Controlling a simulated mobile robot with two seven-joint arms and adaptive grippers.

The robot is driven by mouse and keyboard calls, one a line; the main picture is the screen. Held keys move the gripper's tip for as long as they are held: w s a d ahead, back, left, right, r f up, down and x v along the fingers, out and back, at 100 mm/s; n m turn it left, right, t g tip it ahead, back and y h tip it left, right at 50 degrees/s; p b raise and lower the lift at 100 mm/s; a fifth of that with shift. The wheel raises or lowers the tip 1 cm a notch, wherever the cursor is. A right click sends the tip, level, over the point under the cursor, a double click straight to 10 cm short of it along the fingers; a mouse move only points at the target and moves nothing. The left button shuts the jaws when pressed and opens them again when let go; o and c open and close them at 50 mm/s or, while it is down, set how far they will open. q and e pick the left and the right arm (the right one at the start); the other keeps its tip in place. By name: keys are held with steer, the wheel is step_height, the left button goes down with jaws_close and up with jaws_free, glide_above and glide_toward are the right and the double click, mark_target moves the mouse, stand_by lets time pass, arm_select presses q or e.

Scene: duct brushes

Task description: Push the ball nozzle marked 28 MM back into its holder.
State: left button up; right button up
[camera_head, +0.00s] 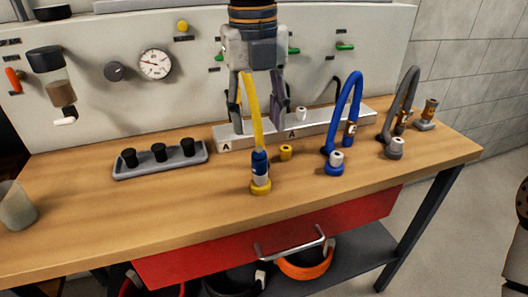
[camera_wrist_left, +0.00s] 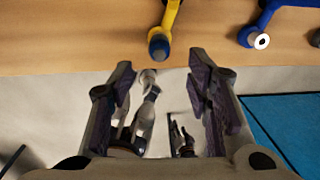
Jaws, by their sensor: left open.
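No 28 MM marking is readable, so I cannot tell which nozzle carries it. A yellow hose (camera_head: 253,112) ends in a blue and white nozzle (camera_head: 261,165) in a yellow collar on the bench. A blue hose (camera_head: 357,88) ends in a blue piece (camera_head: 335,164) with a white tip; a grey hose (camera_head: 409,84) ends in a grey piece (camera_head: 395,149). My left gripper (camera_head: 258,122) points down, open, over the back of the bench at the yellow hose. The wrist view shows its fingers (camera_wrist_left: 168,85) apart and empty, with the yellow hose (camera_wrist_left: 172,18) beyond them.
A grey tray (camera_head: 198,147) with black knobs lies on the left of the bench. A light rail (camera_head: 232,142) marked A runs along the back, with a small yellow piece (camera_head: 286,153) before it. A brass piece (camera_head: 428,112) stands far right.

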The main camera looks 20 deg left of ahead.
mark_target(259, 150)
arm_select(q)
steer(key=shift+s+f, duration=0.1)
steer(key=shift+s, duration=0.05)
steer(key=f+b, duration=0.1)
steer(key=f, duration=0.6)
steer(key=shift+w+f, duration=0.2)
steer(key=shift+d+f, duration=0.1)
steer(key=shift+f, duration=0.7)
arm_select(e)
steer(key=shift+s+f+g, duration=0.3)
steer(key=shift+s+f, duration=0.35)
steer(key=shift+s, duration=0.1)
steer(key=shift+w+r, duration=0.3)
arm_select(q)
steer(key=shift+c, duration=0.2)
jaws_close()
steer(key=shift+r, duration=0.15)
